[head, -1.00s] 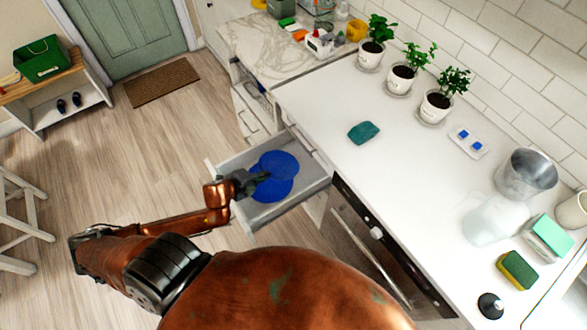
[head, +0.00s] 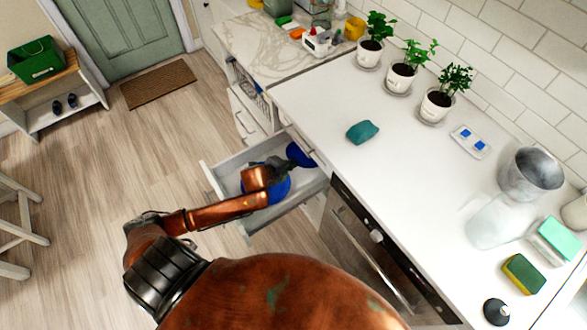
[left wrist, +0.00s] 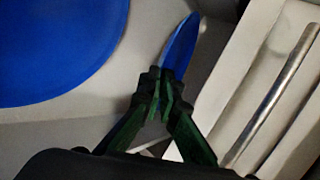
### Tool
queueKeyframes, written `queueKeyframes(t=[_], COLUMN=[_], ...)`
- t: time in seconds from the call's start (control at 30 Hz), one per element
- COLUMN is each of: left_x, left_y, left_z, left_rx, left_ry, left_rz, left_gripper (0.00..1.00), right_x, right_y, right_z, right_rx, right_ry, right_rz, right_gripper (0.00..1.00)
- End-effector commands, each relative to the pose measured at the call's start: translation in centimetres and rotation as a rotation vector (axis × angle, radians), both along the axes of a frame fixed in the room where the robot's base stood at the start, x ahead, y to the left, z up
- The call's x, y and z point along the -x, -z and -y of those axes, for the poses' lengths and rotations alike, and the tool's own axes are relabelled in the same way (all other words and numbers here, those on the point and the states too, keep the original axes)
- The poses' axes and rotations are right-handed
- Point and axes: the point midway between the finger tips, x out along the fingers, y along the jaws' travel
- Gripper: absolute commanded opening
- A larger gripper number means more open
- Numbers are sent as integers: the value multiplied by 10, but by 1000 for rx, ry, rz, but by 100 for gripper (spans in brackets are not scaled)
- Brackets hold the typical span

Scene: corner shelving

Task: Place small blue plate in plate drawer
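The plate drawer (head: 212,183) is pulled open below the counter. One blue plate (head: 276,191) lies in it, partly covered by my left arm; it also shows at the upper left of the left wrist view (left wrist: 50,45). My left gripper (head: 283,163) is over the drawer, towards its counter side. In the left wrist view its fingers (left wrist: 165,90) are shut on the edge of the small blue plate (left wrist: 180,45), which shows nearly edge-on. In the head view this held plate (head: 299,155) is at the drawer's inner end, partly hidden. My right gripper is out of view.
The white counter (head: 310,110) carries a teal sponge (head: 362,132), several potted plants, a metal pot (head: 528,175) and a green-yellow sponge (head: 523,274). An oven (head: 370,235) sits right of the drawer.

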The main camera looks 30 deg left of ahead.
Motion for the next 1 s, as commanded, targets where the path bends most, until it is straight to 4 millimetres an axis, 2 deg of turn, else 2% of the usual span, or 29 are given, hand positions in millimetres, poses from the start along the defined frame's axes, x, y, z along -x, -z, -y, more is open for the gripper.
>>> queueKeyframes(t=[0.03, 0.1, 0.2, 0.53, 0.8, 1.0], left_x=[0, 0, -3, -3, -3, -3], left_y=[13, 26, 36, 36, 36, 36], left_z=[0, 0, 2, 2, 2, 2], left_rx=[3, 3, 4, 1, 1, 1], left_ry=[-1, -3, 0, 1, 1, 1], left_rz=[-2, -3, 1, 0, -1, -1], left_gripper=[0, 0, 0, 0, 21, 22], right_x=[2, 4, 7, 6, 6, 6], right_y=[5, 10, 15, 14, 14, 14], right_z=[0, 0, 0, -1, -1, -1], right_rx=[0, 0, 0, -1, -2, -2], right_ry=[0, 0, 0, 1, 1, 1], right_rz=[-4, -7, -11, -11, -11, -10], right_gripper=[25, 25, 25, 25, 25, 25])
